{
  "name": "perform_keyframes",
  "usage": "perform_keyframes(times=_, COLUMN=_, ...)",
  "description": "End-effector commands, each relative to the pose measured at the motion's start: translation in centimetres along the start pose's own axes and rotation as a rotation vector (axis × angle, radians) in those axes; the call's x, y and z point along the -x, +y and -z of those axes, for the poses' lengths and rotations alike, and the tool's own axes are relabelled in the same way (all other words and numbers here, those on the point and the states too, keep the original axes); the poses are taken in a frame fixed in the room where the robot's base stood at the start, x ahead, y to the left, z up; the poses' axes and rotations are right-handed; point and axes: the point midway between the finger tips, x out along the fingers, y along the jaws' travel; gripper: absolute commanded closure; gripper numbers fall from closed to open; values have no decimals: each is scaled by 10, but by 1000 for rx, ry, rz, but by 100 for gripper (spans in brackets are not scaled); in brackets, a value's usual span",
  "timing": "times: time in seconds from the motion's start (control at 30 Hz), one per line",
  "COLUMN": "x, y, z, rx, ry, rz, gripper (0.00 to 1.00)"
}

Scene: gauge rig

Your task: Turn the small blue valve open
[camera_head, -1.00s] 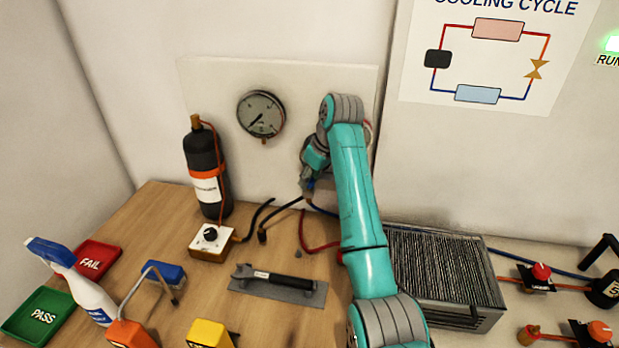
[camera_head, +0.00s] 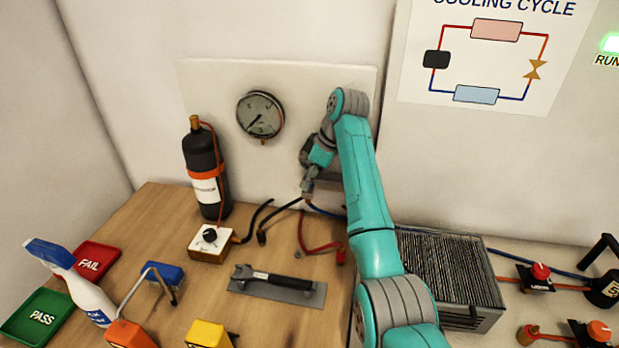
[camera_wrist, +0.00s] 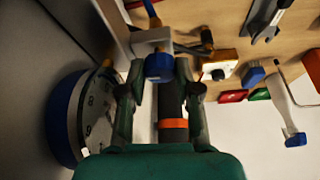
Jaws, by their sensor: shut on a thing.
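The small blue valve (camera_wrist: 160,67) is a short blue knob on a pale metal block (camera_wrist: 150,40), seen in the wrist view. My gripper (camera_wrist: 160,84) is shut on it, with one finger on each side of the knob. In the head view my gripper (camera_head: 308,188) is low in front of the white back panel (camera_head: 215,85), and it hides the knob.
A round gauge (camera_head: 260,115) hangs on the panel. A black bottle (camera_head: 205,175) and a white knob box (camera_head: 211,242) stand left of my gripper. Black, blue and red hoses (camera_head: 318,249) run below it. A finned unit (camera_head: 445,270) stands right of my arm.

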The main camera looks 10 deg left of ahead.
Motion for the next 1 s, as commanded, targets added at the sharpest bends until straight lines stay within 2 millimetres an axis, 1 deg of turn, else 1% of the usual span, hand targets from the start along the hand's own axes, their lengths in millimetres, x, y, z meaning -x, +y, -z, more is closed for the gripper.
perform_keyframes(times=0.2, x=0, y=0, z=-1, rx=-1, ry=-2, rz=0, gripper=100)
perform_keyframes(times=0.23, x=0, y=0, z=-1, rx=-1, ry=-2, rz=0, gripper=60)
perform_keyframes(times=0.27, x=0, y=0, z=-1, rx=-1, ry=-1, rz=0, gripper=52)
perform_keyframes(times=0.3, x=0, y=0, z=-1, rx=-1, ry=-1, rz=0, gripper=42)
perform_keyframes(times=0.73, x=0, y=0, z=0, rx=-10, ry=1, rz=-7, gripper=42)
perform_keyframes(times=0.87, x=0, y=0, z=1, rx=-61, ry=2, rz=-30, gripper=42)
perform_keyframes(times=1.0, x=0, y=-1, z=1, rx=-168, ry=2, rz=-74, gripper=42)
